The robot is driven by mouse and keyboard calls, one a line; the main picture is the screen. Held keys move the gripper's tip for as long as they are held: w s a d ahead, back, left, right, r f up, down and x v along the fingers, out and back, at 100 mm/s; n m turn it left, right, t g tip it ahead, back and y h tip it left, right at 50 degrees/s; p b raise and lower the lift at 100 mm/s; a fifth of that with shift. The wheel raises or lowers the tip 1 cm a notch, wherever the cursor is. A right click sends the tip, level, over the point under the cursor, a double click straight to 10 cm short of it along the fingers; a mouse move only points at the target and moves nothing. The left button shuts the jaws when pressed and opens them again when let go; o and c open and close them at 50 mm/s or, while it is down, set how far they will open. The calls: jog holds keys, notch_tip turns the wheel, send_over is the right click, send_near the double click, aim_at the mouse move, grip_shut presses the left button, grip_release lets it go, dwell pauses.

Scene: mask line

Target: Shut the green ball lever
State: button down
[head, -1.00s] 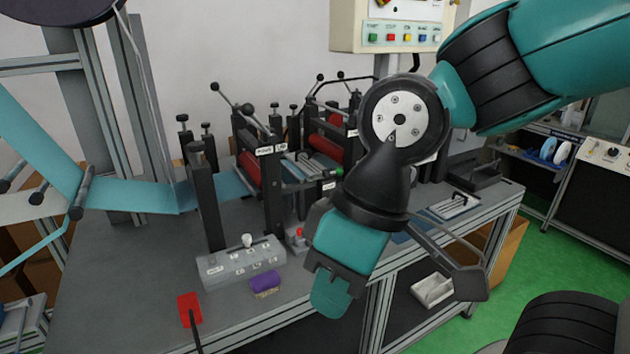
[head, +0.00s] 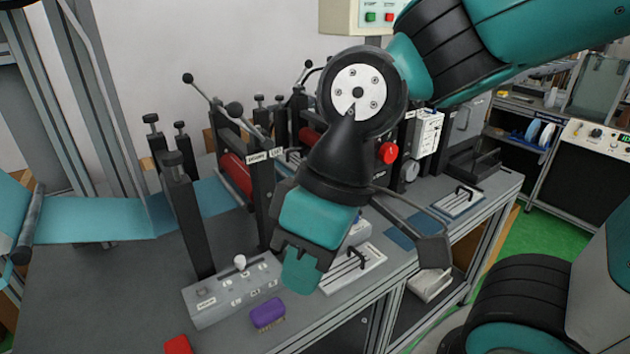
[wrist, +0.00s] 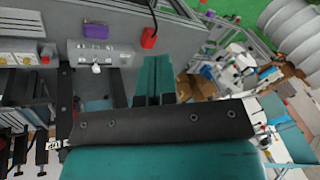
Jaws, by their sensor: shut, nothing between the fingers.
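I see no lever with a green ball in either view. A lever with a white ball (head: 240,262) stands on a grey labelled control box (head: 205,310) on the bench; the ball also shows in the wrist view (wrist: 96,68). Levers with black balls (head: 234,109) rise from the roller frames behind. My gripper (head: 299,278) is shut and empty, pointing down, to the right of the control box in the head view. The wrist view shows its teal fingers (wrist: 154,82) together. My arm hides part of the roller machines.
A purple brush (head: 267,313) lies in front of the control box, and a red tool (head: 177,345) is at the lower left. Roller frames with black posts (head: 188,215) stand behind. Grey bench top (head: 110,290) is clear at the left. A red button (head: 388,152) shows at the right.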

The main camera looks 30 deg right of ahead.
jog(key=w+d+f+m+t+b, duration=0.3)
jog(key=w+f+m+b, duration=0.2)
jog(key=w+m+b, duration=0.15)
jog(key=w+d+f+m+t+b, duration=0.4)
jog(key=w+f+m+b, duration=0.15)
jog(key=w, duration=0.25)
jog(key=w+d+f+m+t+h+b, duration=0.2)
jog(key=w+d+m+t+h+b, duration=0.1)
jog(key=d+m, duration=0.4)
jog(key=w+d+f+m+t+h+b, duration=0.2)
jog(key=w+d+m+t+h+b, duration=0.1)
jog(key=d+m, duration=0.4)
jog(key=w+d+t+b, duration=0.1)
jog(key=d+b, duration=0.1)
jog(key=d, duration=0.1)
jog(key=shift+w+d+m, duration=0.2)
jog(key=shift+w+m, duration=0.05)
jog(key=shift+m, duration=0.05)
jog(key=shift+r, duration=0.1)
